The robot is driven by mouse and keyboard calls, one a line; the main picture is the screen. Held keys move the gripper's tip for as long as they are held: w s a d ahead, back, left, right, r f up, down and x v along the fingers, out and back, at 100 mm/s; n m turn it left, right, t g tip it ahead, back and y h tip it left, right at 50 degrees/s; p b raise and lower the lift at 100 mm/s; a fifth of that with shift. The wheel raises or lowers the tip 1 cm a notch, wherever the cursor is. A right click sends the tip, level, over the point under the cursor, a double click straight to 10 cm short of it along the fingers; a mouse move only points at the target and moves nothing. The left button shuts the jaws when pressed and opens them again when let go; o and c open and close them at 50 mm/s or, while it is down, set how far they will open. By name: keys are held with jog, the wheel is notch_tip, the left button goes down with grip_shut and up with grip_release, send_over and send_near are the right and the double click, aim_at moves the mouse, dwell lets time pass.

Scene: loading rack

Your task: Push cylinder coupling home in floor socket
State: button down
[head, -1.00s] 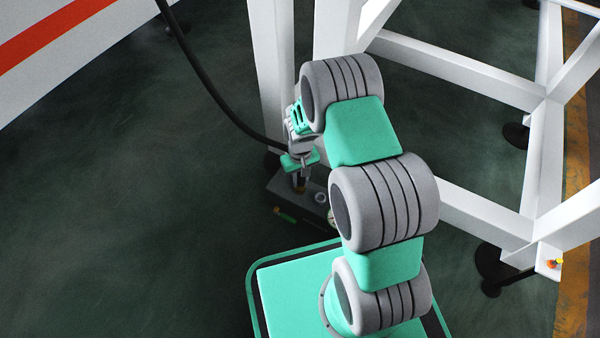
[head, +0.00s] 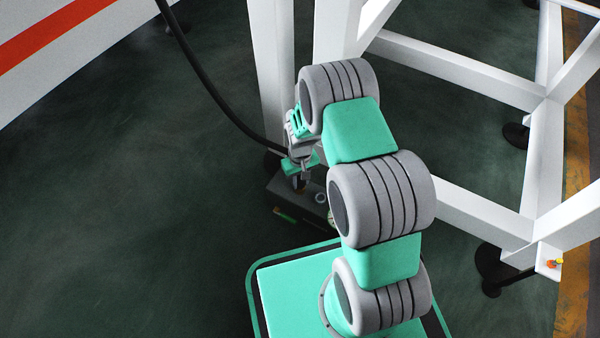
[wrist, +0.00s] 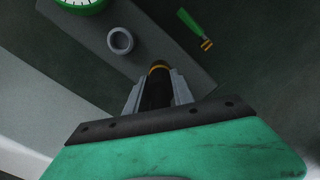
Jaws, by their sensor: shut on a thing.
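My gripper (wrist: 157,84) is shut on a black cylinder coupling (wrist: 158,72) with a yellow-orange band near its end. In the head view my gripper (head: 299,182) points down over a dark grey floor block (head: 280,197), which also shows in the wrist view (wrist: 165,38). The coupling's lower end is against or just over the block; I cannot tell how deep it sits. The socket opening under it is hidden. A light grey ring (wrist: 120,40) sits on the block, apart from the coupling; it shows in the head view too (head: 320,198).
A green-rimmed gauge (wrist: 80,4) is at the block's end. A green-handled piece with an orange end (wrist: 195,30) lies beside the block. A black hose (head: 215,95) runs down toward my gripper. White rack posts (head: 272,75) stand close behind. Floor at left is clear.

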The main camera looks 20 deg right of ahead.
jog(key=c, duration=1)
grip_release()
